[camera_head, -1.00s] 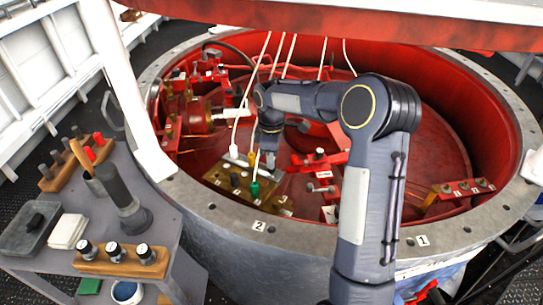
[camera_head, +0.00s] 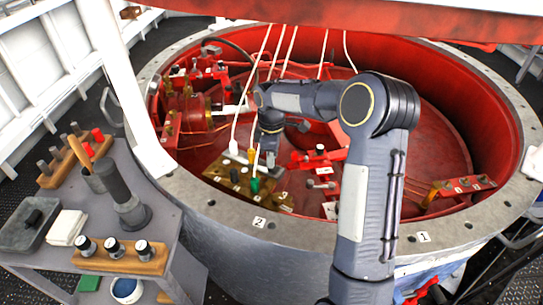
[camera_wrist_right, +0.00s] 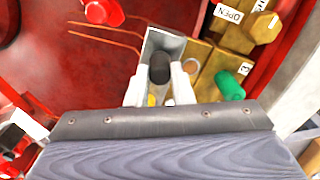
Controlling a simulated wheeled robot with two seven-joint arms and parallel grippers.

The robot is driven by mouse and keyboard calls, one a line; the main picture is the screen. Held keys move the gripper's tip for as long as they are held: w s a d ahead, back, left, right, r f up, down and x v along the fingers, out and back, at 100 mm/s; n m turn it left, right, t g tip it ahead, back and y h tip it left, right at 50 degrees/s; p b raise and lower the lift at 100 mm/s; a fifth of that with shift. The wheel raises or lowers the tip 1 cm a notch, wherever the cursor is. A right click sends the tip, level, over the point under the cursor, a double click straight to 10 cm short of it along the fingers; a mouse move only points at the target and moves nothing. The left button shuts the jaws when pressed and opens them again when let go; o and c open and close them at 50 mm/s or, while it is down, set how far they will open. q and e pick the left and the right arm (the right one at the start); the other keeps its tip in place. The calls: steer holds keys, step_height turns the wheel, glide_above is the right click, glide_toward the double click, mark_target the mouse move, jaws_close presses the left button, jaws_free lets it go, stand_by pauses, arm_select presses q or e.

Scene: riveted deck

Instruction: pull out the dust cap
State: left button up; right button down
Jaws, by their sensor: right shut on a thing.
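My right gripper (camera_head: 268,158) reaches down over a brass connector panel (camera_head: 215,172) inside the red round well. In the right wrist view its two pale fingers (camera_wrist_right: 161,88) stand on either side of a black round cap (camera_wrist_right: 160,67), which I take to be the dust cap, and are shut on it. In that view the cap is in front of a grey metal block, and I cannot tell whether it is seated or clear. In the head view the arm and fingers largely hide it. My left gripper is not in view.
A green plug (camera_head: 254,186) on a white cable is close to the gripper; it also shows in the wrist view (camera_wrist_right: 229,86). A yellow plug (camera_head: 252,154) and a white plug (camera_head: 233,147) are nearby. Red valve fittings (camera_head: 318,153) lie to the right. A tool cart stands left.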

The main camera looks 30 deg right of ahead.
steer(key=c, duration=1.2)
jaws_free()
steer(key=shift+r, duration=3.9)
steer(key=s+a+r+m+t+y+p, duration=0.1)
steer(key=s+a+r+m, duration=0.15)
steer(key=s, duration=0.45)
steer(key=s+a+r+m+t+y+p, duration=0.1)
steer(key=s+a+r+m+t, duration=0.15)
steer(key=s, duration=0.45)
steer(key=s+a+r+m+y+p, duration=0.1)
steer(key=s+a+r+m, duration=0.15)
steer(key=s, duration=0.45)
steer(key=s+a+f+m, duration=0.1)
steer(key=s, duration=0.1)
steer(key=s+a+f+m+t, duration=0.1)
steer(key=s+m, duration=0.1)
steer(key=s, duration=0.1)
steer(key=s+a+f+m+t, duration=0.1)
steer(key=s+a, duration=0.1)
steer(key=s, duration=0.1)
steer(key=shift+f+m+y+p, duration=0.1)
steer(key=shift+m+y+p, duration=0.2)
steer(key=shift+y, duration=0.1)
